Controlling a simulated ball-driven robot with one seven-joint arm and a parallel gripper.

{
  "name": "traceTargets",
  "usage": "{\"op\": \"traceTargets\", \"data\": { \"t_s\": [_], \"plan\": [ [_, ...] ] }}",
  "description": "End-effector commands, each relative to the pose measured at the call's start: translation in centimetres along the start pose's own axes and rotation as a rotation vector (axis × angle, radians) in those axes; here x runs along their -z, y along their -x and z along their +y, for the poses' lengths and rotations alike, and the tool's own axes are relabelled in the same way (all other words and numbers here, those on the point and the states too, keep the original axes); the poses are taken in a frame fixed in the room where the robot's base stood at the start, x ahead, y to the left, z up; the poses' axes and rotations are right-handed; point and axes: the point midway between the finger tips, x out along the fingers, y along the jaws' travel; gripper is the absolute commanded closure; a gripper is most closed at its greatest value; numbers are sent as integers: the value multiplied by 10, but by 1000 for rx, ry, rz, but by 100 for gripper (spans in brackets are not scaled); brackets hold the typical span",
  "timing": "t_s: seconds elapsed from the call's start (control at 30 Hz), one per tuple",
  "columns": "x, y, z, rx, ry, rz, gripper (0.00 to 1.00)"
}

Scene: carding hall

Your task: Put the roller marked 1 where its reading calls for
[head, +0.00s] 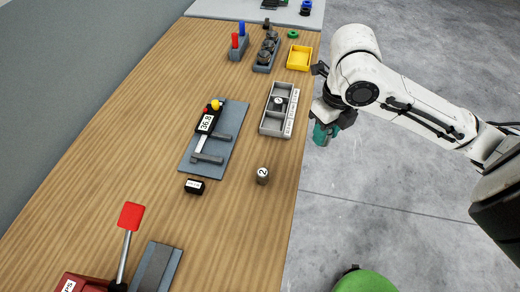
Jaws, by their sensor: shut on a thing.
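My gripper (322,133), with teal at its tip, hangs just off the right edge of the wooden table. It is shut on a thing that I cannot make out. A gauge (208,121) with a white display that seems to read 36.8 lies on a blue-grey plate (233,122). A grey tray (266,129) with compartments and white labels along its right side holds a round piece (279,101) with a pale top; its number is too small to read. A roller marked 2 (262,176) stands on the bare table. I cannot make out a 1 on any roller.
A yellow bin (299,57), a dark holder with several round pieces (267,53) and a holder with red and blue pegs (239,44) stand farther back. A small black labelled block (194,186) and a red-handled lever (131,217) are nearer. The table's right front is clear.

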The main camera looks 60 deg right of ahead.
Motion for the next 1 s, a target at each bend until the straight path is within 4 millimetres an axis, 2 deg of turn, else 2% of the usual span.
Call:
{"op": "traceTargets", "data": {
  "t_s": [0.03, 0.17, 0.33, 0.5, 0.7, 1.0],
  "plan": [
    [-4, -10, 4, 2, 6, -1, 100],
    [-14, -17, 14, 0, 8, -3, 100],
    [-39, -21, 38, -3, 5, 2, 100],
    [-65, -39, 63, -3, 4, 4, 100],
    [-84, -75, 80, -1, 1, 3, 100],
    [-98, -97, 92, -1, 1, 1, 100]
  ]
}}
